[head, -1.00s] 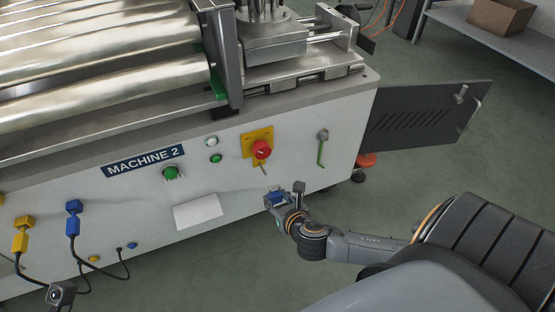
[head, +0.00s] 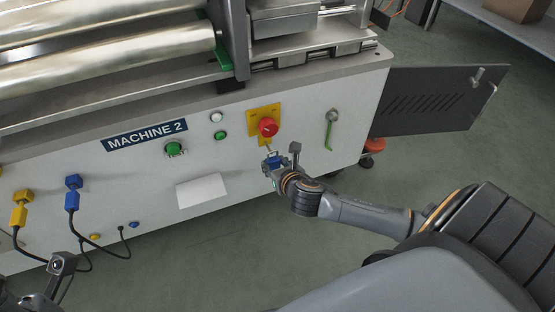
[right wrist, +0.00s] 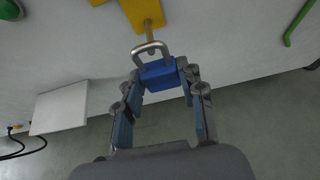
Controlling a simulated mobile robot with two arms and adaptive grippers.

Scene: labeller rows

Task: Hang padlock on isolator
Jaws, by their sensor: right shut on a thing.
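The isolator is a red knob (head: 268,127) on a yellow plate (head: 264,112) on the machine's white front. A thin metal tab hangs below the knob; in the right wrist view the tab (right wrist: 149,33) points down from the yellow plate (right wrist: 144,12). My right gripper (head: 272,161) is shut on the blue padlock (right wrist: 159,73), gripping its body with the metal shackle (right wrist: 151,48) upward. The shackle's top overlaps the tab's lower end in the right wrist view; I cannot tell whether it is through it. Part of my left arm shows at bottom left, its fingers unclear.
A green handle (head: 329,133) is right of the isolator, and an open dark door (head: 432,98) stands beyond it. A blank white plate (head: 201,191) and a green button (head: 174,149) are to the left. Plugged cables hang at far left.

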